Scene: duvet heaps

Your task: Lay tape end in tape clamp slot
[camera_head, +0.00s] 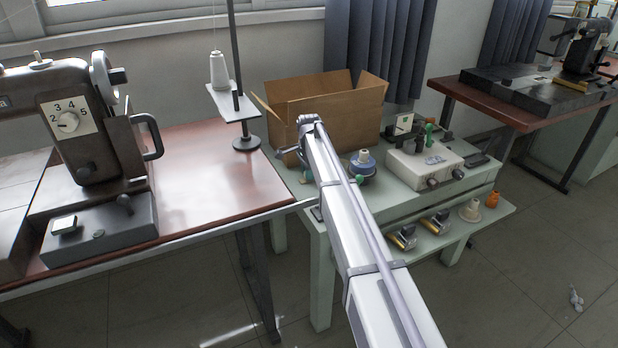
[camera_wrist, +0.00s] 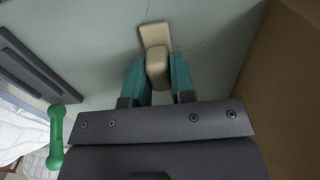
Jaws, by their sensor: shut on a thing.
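In the wrist view my gripper (camera_wrist: 158,75) has its two teal fingers closed on either side of a beige piece (camera_wrist: 157,70). The piece has a rounded block between the fingers and a flatter tab reaching beyond the fingertips, over a pale green-grey surface (camera_wrist: 100,45). I cannot tell whether this piece is the tape end or part of the clamp, or whether it touches the surface. No clamp slot can be made out. In the head view the forearm reaches to the pale green bench (camera_head: 318,270), and the gripper itself is hidden.
An open cardboard box (camera_head: 330,105) stands at the bench's back; its brown side (camera_wrist: 290,90) is close on the right in the wrist view. A blue spool (camera_head: 362,165) and a beige control box (camera_head: 425,162) stand right of the arm. A green handle (camera_wrist: 55,135) is at lower left.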

